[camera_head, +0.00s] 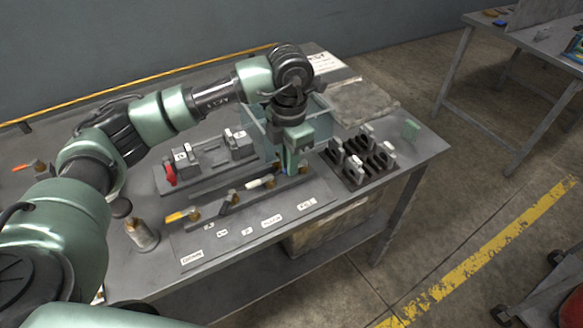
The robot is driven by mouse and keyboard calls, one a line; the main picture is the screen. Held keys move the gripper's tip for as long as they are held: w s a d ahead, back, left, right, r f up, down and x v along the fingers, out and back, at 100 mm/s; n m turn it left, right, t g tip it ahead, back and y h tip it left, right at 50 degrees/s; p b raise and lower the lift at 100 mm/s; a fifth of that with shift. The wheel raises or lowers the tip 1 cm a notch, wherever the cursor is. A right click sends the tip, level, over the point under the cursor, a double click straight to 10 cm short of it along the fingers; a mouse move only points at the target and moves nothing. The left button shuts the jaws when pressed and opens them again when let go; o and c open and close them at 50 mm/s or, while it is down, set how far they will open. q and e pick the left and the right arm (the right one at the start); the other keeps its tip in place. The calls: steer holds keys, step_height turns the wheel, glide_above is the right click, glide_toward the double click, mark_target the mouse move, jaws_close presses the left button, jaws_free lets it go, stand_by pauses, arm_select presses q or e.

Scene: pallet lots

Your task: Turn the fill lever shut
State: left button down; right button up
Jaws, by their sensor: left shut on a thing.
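A row of small brass valves with levers runs along a rail on the bench. Printed labels stand in front of it, and the rightmost label (306,204) seems to read FILL. My left gripper (291,170) reaches down at the right end of the row and is shut on the fill lever there. The gripper covers most of that lever, so its angle is hard to tell. A white lever (260,182) lies just left of it. A black lever (227,204) and a yellow lever (176,216) are farther left. My right gripper is not in view.
A clear-walled tank (257,131) stands behind the gripper. A grey fixture with a red handle (170,174) is to the left. A black rack (359,165) with several upright pieces is to the right. A bottle (141,234) stands front left.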

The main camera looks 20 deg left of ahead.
arm_select(q)
steer(key=shift+w+a+r+m, duration=0.1)
steer(key=shift+w+m, duration=0.05)
steer(key=shift+m, duration=0.15)
stand_by(0.4)
steer(key=c, duration=1.5)
jaws_free()
steer(key=shift+o, duration=0.2)
